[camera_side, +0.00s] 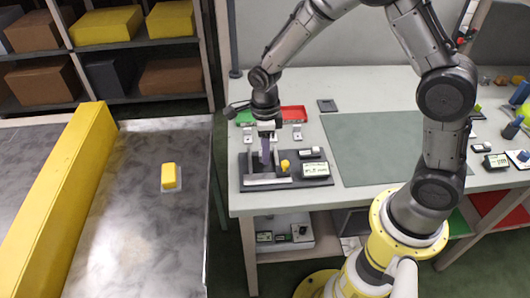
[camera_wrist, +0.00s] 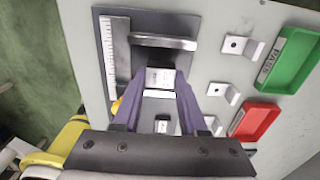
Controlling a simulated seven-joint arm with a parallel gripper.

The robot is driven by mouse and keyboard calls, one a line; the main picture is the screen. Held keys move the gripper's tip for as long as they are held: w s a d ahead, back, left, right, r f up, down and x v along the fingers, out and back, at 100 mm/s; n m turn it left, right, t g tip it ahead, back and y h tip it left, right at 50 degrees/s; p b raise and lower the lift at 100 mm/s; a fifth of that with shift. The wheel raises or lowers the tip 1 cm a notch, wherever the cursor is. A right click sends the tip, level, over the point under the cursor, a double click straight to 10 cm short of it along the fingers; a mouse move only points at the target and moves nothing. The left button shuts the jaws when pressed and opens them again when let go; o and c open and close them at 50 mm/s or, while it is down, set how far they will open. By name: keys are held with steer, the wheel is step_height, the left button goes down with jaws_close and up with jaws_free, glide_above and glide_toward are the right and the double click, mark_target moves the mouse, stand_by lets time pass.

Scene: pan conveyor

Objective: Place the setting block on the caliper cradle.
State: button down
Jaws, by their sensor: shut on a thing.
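My gripper (camera_wrist: 160,82) points down over a dark base plate with steel bars (camera_side: 268,182), which I take to be the caliper cradle. In the wrist view the plate (camera_wrist: 112,20) carries a ruler-like scale along one side and a steel bar across the far end. The purple fingers are shut on a small pale metallic block (camera_wrist: 161,77), apparently the setting block. In the side view my gripper (camera_side: 266,164) is low between the upright parts of the plate, and its fingers hide the block. I cannot tell whether the block touches the plate.
A yellow knob (camera_side: 285,165) and a display box (camera_side: 314,169) sit right of the gripper. Small brackets (camera_side: 297,132) stand behind, with green (camera_side: 245,117) and red (camera_side: 293,114) trays.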

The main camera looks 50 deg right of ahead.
steer(key=shift+f, duration=0.75)
steer(key=shift+f, duration=0.1)
steer(key=shift+c, duration=2.2)
jaws_free()
step_height(320, 180, up, 12)
steer(key=shift+r, duration=0.2)
